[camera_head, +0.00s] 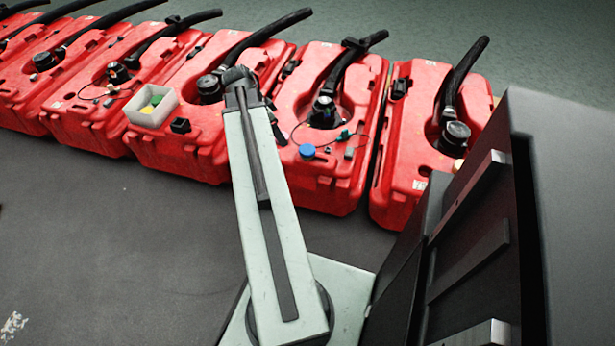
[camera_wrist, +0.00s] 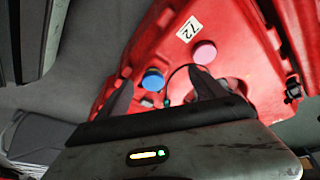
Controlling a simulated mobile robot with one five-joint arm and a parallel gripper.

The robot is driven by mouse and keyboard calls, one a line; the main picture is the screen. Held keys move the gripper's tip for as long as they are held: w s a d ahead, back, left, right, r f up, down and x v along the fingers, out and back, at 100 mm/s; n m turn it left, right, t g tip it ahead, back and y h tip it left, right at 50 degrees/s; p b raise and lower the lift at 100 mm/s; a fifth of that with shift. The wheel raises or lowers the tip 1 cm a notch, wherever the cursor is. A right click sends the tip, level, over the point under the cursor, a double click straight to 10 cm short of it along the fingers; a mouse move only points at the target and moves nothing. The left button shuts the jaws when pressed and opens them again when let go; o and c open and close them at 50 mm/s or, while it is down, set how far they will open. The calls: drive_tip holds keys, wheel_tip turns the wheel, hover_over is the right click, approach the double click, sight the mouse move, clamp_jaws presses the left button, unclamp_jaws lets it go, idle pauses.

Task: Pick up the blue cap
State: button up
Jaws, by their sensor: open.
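The blue cap (camera_head: 307,151) sits on top of a red tank (camera_head: 340,185), right of my arm in the head view. In the wrist view the blue cap (camera_wrist: 152,81) shows between the two dark fingers of my gripper (camera_wrist: 159,74), closer to the left finger. The fingers are spread apart with nothing held. Whether they reach down to the cap's height I cannot tell. In the head view my arm hides most of the gripper.
A pink cap (camera_wrist: 204,52) lies near the blue one, beyond the right finger. A white tray (camera_head: 144,119) with yellow and green pieces and a black block (camera_head: 180,125) sit on tanks to the left. Black hoses (camera_head: 350,60) rise from the tanks. Grey floor (camera_head: 110,240) lies open in front.

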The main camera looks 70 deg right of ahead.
sight(306, 149)
drive_tip(key=s+d+f+m, duration=0.1)
drive_tip(key=s, duration=0.1)
drive_tip(key=s+d+f+m+b, duration=0.1)
drive_tip(key=s+f, duration=0.1)
drive_tip(key=s+d+f+m+b, duration=0.1)
drive_tip(key=s+d, duration=0.1)
drive_tip(key=s, duration=0.1)
drive_tip(key=shift+f+g, duration=0.3)
drive_tip(key=shift+g, duration=0.1)
drive_tip(key=shift+s+r, duration=0.1)
drive_tip(key=shift+s, duration=0.05)
drive_tip(key=b+x, duration=0.8)
drive_tip(key=shift+w+a, duration=0.1)
drive_tip(key=shift+w, duration=0.3)
drive_tip(key=c, duration=1.4)
